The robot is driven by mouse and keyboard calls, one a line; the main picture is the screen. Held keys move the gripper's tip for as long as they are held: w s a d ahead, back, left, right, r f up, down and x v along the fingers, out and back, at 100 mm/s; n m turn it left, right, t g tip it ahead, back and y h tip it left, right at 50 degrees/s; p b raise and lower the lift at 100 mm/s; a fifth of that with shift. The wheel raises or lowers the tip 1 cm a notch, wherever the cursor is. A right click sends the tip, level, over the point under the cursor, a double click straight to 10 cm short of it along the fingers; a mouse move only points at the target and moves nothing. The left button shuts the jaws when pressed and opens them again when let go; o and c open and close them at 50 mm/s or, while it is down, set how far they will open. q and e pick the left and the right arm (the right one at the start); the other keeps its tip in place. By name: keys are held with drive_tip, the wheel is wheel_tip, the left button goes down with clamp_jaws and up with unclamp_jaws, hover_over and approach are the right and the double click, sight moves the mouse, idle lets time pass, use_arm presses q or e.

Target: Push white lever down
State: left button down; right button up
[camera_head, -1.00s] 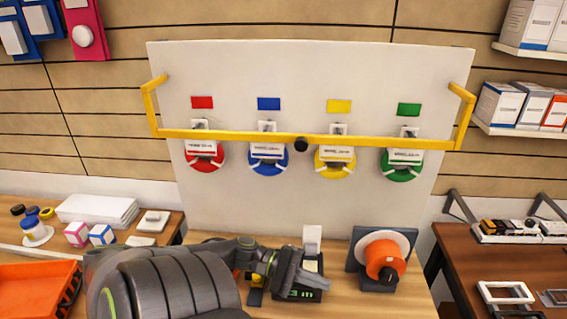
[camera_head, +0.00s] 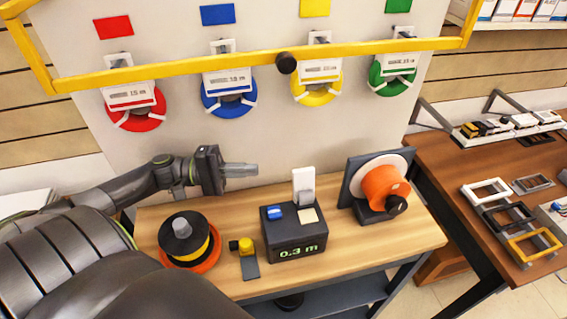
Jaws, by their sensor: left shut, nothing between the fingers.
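The white lever (camera_head: 304,184) stands upright at the back of a dark box (camera_head: 294,238) whose front display reads 0.3 m. A blue button (camera_head: 276,213) and a cream pad (camera_head: 307,216) are on top of the box. My left gripper (camera_head: 254,170) is shut and empty. It appears up and to the left of the lever, pointing right, with a visible gap between its tips and the lever. My right gripper is not in view.
A black and orange spool (camera_head: 189,241) and a small yellow-topped device (camera_head: 245,252) are left of the box on the wooden table (camera_head: 350,254). An orange reel (camera_head: 384,189) stands right.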

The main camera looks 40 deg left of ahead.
sight(304, 185)
use_arm(q)
drive_tip(key=shift+d, duration=0.1)
drive_tip(key=p+x, duration=0.2)
drive_tip(key=x, duration=0.7)
drive_tip(key=shift+w+d, duration=0.3)
drive_tip(key=shift+s+d+m, duration=0.1)
drive_tip(key=shift+m, duration=0.2)
